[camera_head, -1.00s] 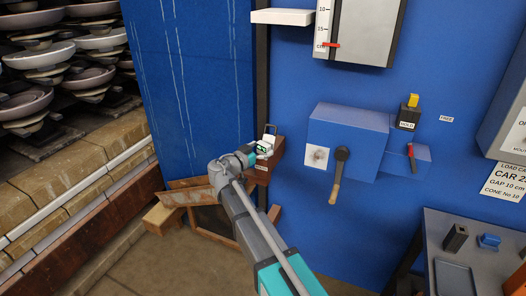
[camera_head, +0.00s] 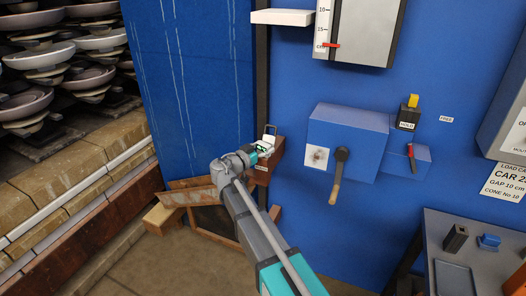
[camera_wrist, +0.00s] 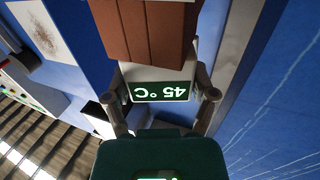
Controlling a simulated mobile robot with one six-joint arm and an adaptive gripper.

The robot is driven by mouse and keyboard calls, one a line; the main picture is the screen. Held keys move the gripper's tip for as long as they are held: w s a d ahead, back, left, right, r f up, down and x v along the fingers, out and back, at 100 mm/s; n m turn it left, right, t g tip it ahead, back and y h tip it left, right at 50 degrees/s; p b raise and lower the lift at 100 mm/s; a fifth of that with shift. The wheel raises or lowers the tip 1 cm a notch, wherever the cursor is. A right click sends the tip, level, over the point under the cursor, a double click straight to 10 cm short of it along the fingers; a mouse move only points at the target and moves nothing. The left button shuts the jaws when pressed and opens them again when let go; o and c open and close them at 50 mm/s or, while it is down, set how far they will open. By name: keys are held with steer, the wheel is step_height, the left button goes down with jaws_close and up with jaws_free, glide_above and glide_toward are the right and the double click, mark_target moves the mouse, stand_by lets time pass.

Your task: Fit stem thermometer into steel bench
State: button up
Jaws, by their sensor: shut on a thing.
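The stem thermometer (camera_wrist: 160,91) shows a pale head with a dark green display reading 45 °C, upside down in the wrist view. My gripper (camera_wrist: 163,98) has one finger on each side of this head and is shut on it. In the head view my gripper (camera_head: 262,151) is beside a brown box on the blue wall, with the pale head at its tip. The stem is hidden, so I cannot tell whether it sits in the box. The steel bench (camera_head: 432,236) stands at the lower right, well apart from my gripper.
The brown box (camera_wrist: 145,32) is right beyond the thermometer. A blue housing with a crank handle (camera_head: 337,178) sticks out from the wall between my gripper and the bench. A black block (camera_head: 455,238) and a blue piece (camera_head: 488,241) stand on the bench. A wooden frame leans below.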

steer(key=c, duration=0.4)
steer(key=shift+o, duration=0.2)
steer(key=shift+r, duration=0.15)
step_height(320, 180, up, 10)
steer(key=p, duration=1)
steer(key=shift+r+p, duration=0.2)
steer(key=shift+p, duration=0.15)
stand_by(0.6)
